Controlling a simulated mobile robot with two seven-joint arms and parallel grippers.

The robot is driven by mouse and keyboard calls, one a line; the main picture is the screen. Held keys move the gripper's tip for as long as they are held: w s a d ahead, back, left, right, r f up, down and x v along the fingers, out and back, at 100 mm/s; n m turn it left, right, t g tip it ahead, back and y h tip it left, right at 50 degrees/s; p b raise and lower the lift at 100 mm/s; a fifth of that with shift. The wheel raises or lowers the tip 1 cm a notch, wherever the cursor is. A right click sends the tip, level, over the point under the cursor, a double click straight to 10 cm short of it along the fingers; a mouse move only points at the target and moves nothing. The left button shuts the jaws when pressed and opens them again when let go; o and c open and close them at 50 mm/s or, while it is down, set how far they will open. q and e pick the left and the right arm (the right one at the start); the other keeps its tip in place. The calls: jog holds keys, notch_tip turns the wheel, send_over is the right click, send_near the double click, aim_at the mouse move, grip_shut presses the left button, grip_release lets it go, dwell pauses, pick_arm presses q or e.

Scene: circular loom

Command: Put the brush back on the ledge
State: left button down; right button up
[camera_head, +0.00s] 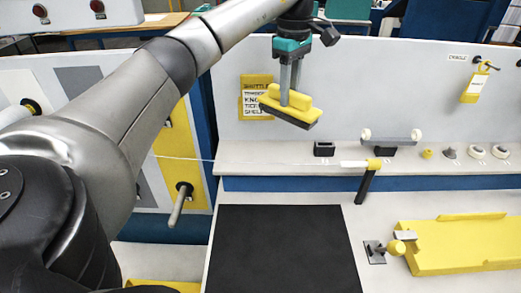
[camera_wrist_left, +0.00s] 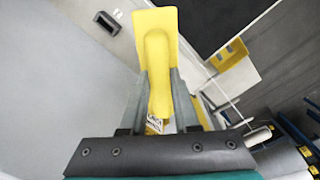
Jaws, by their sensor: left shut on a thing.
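The brush (camera_head: 285,107) has a yellow back and grip with a dark underside. My left gripper (camera_head: 291,88) is shut on its raised yellow grip and holds it in the air, slightly tilted, in front of the upright grey panel. In the left wrist view the yellow brush (camera_wrist_left: 160,28) sits between the fingers of the left gripper (camera_wrist_left: 158,85). The white ledge (camera_head: 260,154) runs along the foot of the panel, below the brush, with its left part bare. My right gripper is not in view.
A small black holder (camera_head: 324,149) and a bar with white rollers (camera_head: 390,139) stand on the ledge, with several small round parts farther right. A black mat (camera_head: 285,245) lies below.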

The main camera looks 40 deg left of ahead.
pick_arm(q)
jog(key=a+r+n+p, duration=0.1)
jog(key=a+r+n, duration=0.3)
jog(key=a+n, duration=0.35)
jog(key=shift+n, duration=0.25)
jog(key=shift+s+a+f+b, duration=0.1)
jog(key=shift+f+b, duration=0.15)
jog(key=shift+f, duration=3.15)
jog(key=shift+a+f+b, duration=0.15)
jog(key=shift+f+b, duration=0.05)
jog(key=shift+f, duration=3.15)
jog(key=shift+s+a+f+b, duration=0.1)
jog(key=shift+f+b, duration=0.15)
jog(key=shift+f, duration=3.15)
jog(key=shift+f, duration=0.15)
jog(key=c, duration=0.7)
grip_release()
jog(key=shift+o, duration=0.2)
